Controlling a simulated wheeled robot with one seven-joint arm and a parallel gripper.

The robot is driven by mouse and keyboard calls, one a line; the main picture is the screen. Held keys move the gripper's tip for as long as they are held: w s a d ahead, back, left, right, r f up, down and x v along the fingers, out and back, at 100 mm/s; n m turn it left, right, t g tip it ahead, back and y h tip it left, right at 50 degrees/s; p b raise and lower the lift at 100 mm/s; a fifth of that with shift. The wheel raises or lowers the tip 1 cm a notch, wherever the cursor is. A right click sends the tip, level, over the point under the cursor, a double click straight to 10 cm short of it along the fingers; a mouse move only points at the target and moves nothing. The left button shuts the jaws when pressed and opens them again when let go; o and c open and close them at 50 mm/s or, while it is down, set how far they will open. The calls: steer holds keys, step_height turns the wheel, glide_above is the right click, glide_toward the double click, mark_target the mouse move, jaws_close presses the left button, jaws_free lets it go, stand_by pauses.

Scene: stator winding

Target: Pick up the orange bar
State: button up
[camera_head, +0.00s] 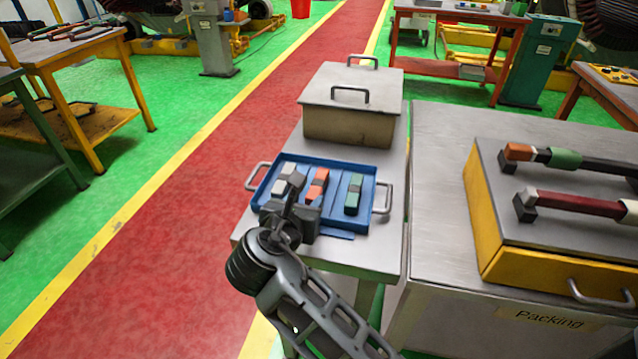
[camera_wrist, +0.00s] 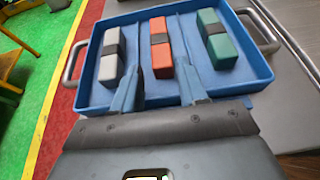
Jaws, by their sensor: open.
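The orange bar (camera_wrist: 161,58) lies in the middle of a blue tray (camera_wrist: 90,94), with a dark band around its centre. It also shows in the head view (camera_head: 318,183), partly hidden by my gripper. A white bar (camera_wrist: 110,61) lies to its left and a green bar (camera_wrist: 217,42) to its right, each with a dark band. My gripper (camera_wrist: 162,92) is open and empty. Its two fingers point into the tray, one on each side of the near end of the orange bar in the wrist view. I cannot tell whether they touch anything.
The tray has two grey side handles and sits on a metal table (camera_head: 375,250). A lidded metal box (camera_head: 345,125) stands behind it. A yellow packing box (camera_head: 520,240) with tools on top stands to the right. A red walkway runs along the left.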

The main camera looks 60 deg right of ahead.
mark_target(313, 194)
steer(key=shift+x, duration=2.8)
jaws_close()
